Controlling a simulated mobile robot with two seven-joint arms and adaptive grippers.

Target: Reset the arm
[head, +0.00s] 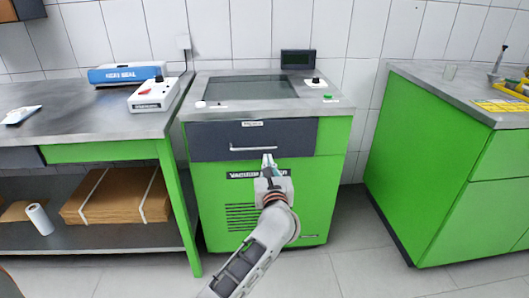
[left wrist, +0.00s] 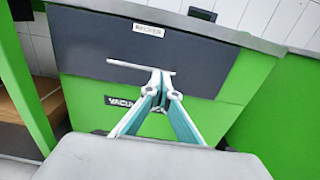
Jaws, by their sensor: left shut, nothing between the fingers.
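My left gripper (head: 268,160) is in front of the green vacuum bench (head: 325,190), just below the handle of its dark grey drawer. In the left wrist view the fingers of my left gripper (left wrist: 161,80) are together at the tips with nothing between them. The drawer (left wrist: 110,45) looks closed, and its light bar handle (left wrist: 140,68) shows just beyond the fingertips. I cannot tell whether the tips touch the handle. My right gripper is not in view.
A grey-topped table (head: 60,127) with a blue and white sealer (head: 126,73) and a white device (head: 153,94) stands left. Its lower shelf holds cardboard (head: 115,197) and a white roll (head: 39,218). A green cabinet (head: 440,150) stands right. Floor between the bench and cabinet is clear.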

